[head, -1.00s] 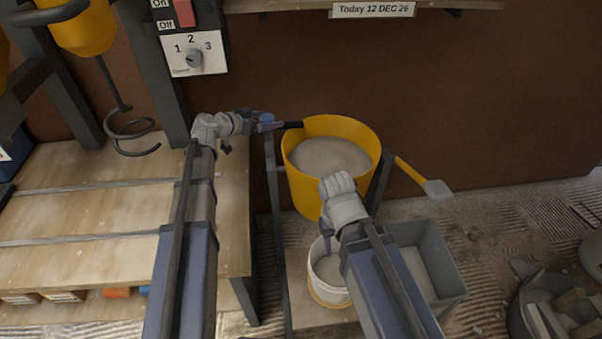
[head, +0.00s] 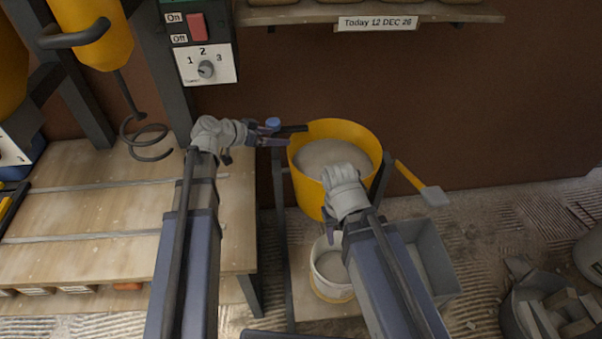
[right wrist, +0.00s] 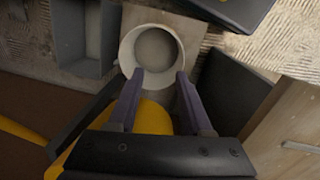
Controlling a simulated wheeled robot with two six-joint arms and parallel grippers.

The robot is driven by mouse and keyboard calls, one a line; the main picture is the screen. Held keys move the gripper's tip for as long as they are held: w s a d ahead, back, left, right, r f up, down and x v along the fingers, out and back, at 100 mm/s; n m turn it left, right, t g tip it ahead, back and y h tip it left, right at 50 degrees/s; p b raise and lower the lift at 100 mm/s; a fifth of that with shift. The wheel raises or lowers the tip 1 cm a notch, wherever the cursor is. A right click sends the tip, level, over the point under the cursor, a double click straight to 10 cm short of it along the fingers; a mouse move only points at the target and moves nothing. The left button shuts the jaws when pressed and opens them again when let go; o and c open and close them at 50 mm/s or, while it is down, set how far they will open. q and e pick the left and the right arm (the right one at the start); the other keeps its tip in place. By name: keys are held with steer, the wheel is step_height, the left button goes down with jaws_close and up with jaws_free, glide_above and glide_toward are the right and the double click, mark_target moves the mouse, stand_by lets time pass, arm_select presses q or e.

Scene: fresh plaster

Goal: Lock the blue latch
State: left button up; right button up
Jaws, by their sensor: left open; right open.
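The blue latch (head: 272,123) shows as a small blue knob beside a black bar at the left rim of the yellow tub (head: 310,194). The tub holds pale grey plaster. My left gripper (head: 278,137) is open at the latch, its purple finger just below the knob and bar. I cannot tell whether it touches them. My right gripper (head: 330,232) points down in front of the tub, above a white bucket (head: 332,282). In the right wrist view the right gripper (right wrist: 160,80) is open and empty, with the bucket (right wrist: 130,50) beyond its fingertips.
A grey bin (head: 447,270) stands right of the bucket. A yellow-handled tool (head: 410,175) sticks out right of the tub. A wooden bench (head: 100,205) fills the left. A control box (head: 205,62) and shelf (head: 300,14) are above. Rubble (head: 560,310) lies at lower right.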

arm_select(q)
steer(key=s+d+r+g+y+p, duration=0.1)
steer(key=s+d+g+y+p, duration=0.1)
steer(key=s, duration=0.4)
steer(key=s+d+r+n+g+y+p, duration=0.1)
steer(key=s+d+g+y+p, duration=0.1)
steer(key=s+p, duration=0.4)
steer(key=s+d+r+n+g+y+p, duration=0.1)
steer(key=s+d+g+y+p, duration=0.1)
steer(key=s+d, duration=0.4)
steer(key=shift+s+r+g+p, duration=0.4)
steer(key=shift+s+g+p, duration=0.3)
steer(key=shift+p, duration=0.7)
steer(key=s+a+r+n+y+p, duration=0.1)
steer(key=s+r+n+y+p, duration=0.1)
steer(key=s+r+y+p, duration=0.1)
steer(key=s+r+p, duration=0.1)
steer(key=s, duration=0.1)
steer(key=shift+s+a+r+g+y+p, duration=0.2)
steer(key=shift+s+r+g+y+p, duration=0.05)
steer(key=shift+s+g+y+p, duration=0.15)
